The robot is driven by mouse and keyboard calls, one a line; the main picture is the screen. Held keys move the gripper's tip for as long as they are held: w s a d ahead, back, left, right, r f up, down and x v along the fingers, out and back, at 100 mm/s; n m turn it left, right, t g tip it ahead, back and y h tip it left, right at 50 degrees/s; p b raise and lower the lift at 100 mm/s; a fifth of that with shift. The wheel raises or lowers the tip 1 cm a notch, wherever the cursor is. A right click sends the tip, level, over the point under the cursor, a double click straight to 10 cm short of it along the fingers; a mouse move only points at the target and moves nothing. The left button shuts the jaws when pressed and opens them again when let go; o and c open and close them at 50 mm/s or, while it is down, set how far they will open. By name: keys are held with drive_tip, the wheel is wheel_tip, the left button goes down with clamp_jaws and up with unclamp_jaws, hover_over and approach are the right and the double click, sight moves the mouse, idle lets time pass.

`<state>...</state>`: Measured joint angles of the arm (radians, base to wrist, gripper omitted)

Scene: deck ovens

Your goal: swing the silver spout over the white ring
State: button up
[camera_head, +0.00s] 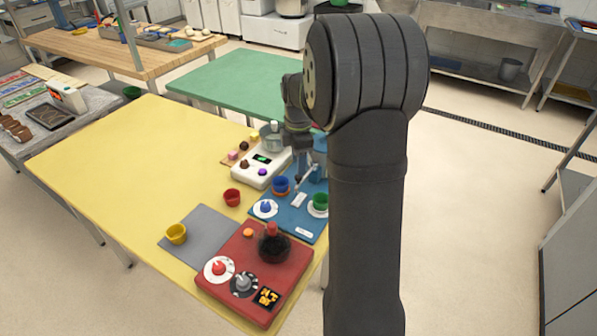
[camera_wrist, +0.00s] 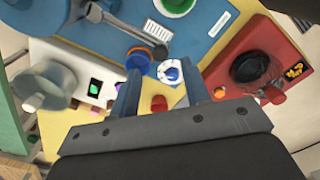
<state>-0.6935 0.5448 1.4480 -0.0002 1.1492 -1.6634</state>
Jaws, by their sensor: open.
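The silver spout (camera_wrist: 130,28) is a thin rod in the wrist view, reaching from a grey pivot at the upper left. Its tip lies close to the blue cup (camera_wrist: 139,62), which stands in an orange ring (camera_wrist: 148,44). The white ring (camera_wrist: 176,9) lies around the green cup at the top edge, apart from the spout tip. In the head view the ring (camera_head: 317,212) sits under the green cup (camera_head: 320,201). My gripper (camera_wrist: 160,92) is open and empty, its two blue fingers spread above the table. My arm partly hides the spout's base in the head view.
The blue board (camera_head: 290,222) also carries a white dial with a blue knob (camera_head: 265,207). A white scale-like box (camera_head: 262,168) stands behind it. A red panel (camera_head: 240,290) with knobs is in front. Red (camera_head: 232,197) and yellow (camera_head: 176,233) cups stand left. The yellow table's left side is clear.

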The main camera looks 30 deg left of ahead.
drive_tip(key=shift+f, duration=2.35)
clamp_jaws()
